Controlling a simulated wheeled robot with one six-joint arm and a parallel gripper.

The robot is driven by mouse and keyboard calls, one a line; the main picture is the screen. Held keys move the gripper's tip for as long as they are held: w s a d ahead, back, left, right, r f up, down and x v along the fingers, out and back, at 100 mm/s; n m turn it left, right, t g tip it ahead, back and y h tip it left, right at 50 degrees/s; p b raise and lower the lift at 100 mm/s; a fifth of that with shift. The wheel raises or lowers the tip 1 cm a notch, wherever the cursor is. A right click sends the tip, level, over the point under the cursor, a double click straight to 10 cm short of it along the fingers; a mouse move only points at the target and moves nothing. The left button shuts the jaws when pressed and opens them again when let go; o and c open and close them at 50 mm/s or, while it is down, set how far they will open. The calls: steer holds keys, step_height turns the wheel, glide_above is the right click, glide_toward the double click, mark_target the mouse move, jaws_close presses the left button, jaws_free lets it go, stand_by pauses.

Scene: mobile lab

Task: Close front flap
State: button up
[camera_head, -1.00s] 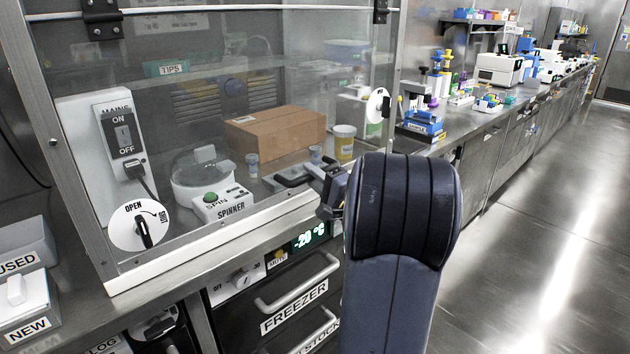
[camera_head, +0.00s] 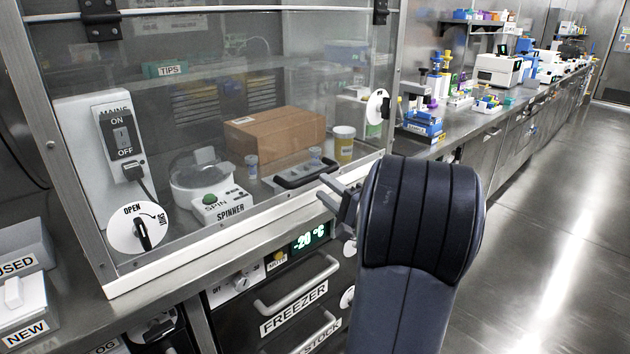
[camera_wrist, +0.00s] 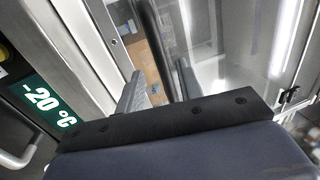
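The front flap (camera_head: 250,85) is a clear panel on the metal-framed cabinet. It hangs down, with its lower edge at or close to the white sill; any small gap is hard to tell. Its black bar handle (camera_head: 305,175) is near the lower right. A white OPEN/lock dial (camera_head: 138,229) is at the flap's lower left.
A second white dial (camera_head: 378,106) is at the right. Behind the flap are a brown box (camera_head: 275,135), a spinner (camera_head: 205,185) and a mains switch (camera_head: 120,135). Below is the freezer drawer handle (camera_head: 297,288). The floor (camera_head: 540,240) at right is clear.

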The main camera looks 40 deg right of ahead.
mark_target(315, 179)
steer(key=v, duration=0.4)
steer(key=shift+s+f, duration=0.15)
steer(key=shift+s, duration=0.25)
steer(key=x, duration=1)
steer(key=shift+w, duration=0.15)
steer(key=shift+w+r+p, duration=0.1)
steer(key=shift+r+p, duration=0.25)
steer(key=shift+p, duration=0.15)
steer(key=shift+s+d+p, duration=0.1)
steer(key=shift+s+p, duration=0.45)
steer(key=shift+s+g+p, duration=0.3)
steer(key=shift+f, duration=0.1)
steer(key=shift+f, duration=0.1)
